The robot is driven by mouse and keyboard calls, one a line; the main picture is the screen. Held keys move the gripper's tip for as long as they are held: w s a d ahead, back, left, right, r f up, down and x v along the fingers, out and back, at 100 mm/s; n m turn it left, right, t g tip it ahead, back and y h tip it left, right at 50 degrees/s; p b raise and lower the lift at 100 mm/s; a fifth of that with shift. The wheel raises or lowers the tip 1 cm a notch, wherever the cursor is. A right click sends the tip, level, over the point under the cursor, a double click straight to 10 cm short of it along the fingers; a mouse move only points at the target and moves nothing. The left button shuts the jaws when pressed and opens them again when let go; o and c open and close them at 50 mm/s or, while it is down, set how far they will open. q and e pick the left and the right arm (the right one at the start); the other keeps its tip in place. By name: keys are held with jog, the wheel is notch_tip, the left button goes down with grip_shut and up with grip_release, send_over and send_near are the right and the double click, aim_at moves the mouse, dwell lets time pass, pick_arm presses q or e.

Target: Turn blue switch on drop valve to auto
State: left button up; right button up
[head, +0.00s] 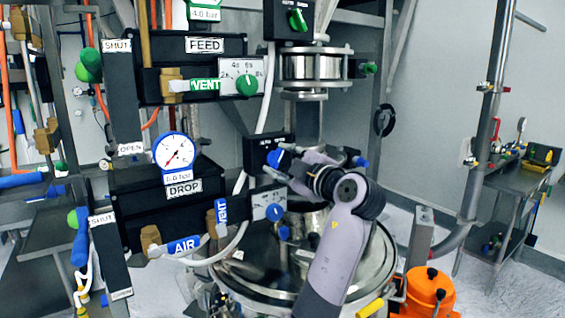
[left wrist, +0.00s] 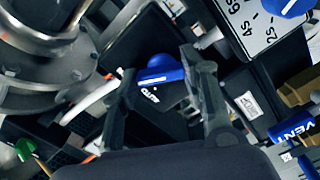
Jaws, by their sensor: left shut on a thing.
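The blue switch (head: 274,158) sits on the front of a small black box (head: 254,153) right of the drop panel. In the left wrist view the blue switch (left wrist: 160,72) lies between my fingers, with white lettering that looks like AUTO beside it on the black face. My left gripper (head: 284,161) is shut on the blue switch, with a finger at each side of it. The fingers hide part of the switch and box in the head view, and I cannot tell exactly where it points. My right gripper is not in view.
Below the box is a timer plate with a blue dial (head: 275,212). The DROP panel (head: 160,195) with its gauge (head: 174,152) is left. A green dial (head: 247,84) is above. The steel vessel (head: 370,262) lies below my arm, with an orange container (head: 430,293) to the right.

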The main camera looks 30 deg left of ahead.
pick_arm(q)
jog(key=n+b, duration=0.2)
jog(key=b, duration=0.1)
jog(key=n+b, duration=0.2)
jog(key=b, duration=0.2)
jog(key=n+b, duration=0.2)
jog(key=b, duration=0.2)
jog(key=shift+f, duration=0.35)
jog(key=n+b, duration=0.2)
jog(key=shift+r+n, duration=0.1)
jog(key=shift+n, duration=0.3)
jog(key=shift+s+r+n+b, duration=0.1)
jog(key=shift+n+b, duration=0.7)
jog(key=shift+n, duration=0.7)
jog(key=o, duration=1.2)
jog(key=shift+r, duration=0.1)
